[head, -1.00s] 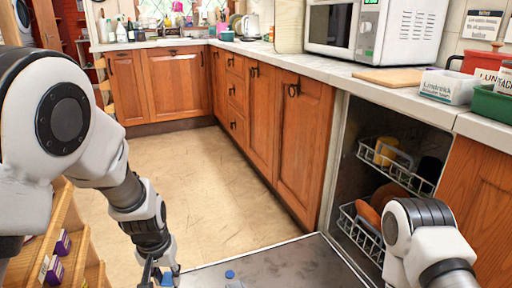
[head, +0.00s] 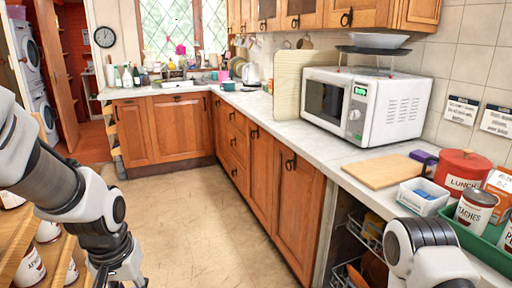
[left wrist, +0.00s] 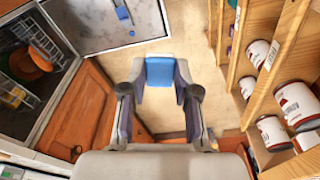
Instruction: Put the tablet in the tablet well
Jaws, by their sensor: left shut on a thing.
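My left gripper (left wrist: 160,84) is shut on the blue tablet (left wrist: 160,70), a block held between its fingertips in the left wrist view. In the head view my left wrist reaches the bottom edge, and the fingers and tablet are not clearly seen. The open dishwasher door (left wrist: 85,25) lies at the upper left of the left wrist view, apart from the tablet. A small blue-grey fitting (left wrist: 122,12), perhaps the tablet well, is on it near the top edge, with a round blue spot (left wrist: 132,33) beside it. My right gripper is out of view.
Dishwasher racks (left wrist: 30,65) stand left of the door. Shelves with several tins (left wrist: 295,100) rise on the right. In the head view, a white tub (head: 422,204) with blue contents stands on the counter by a cutting board (head: 390,171). The floor (head: 200,220) is clear.

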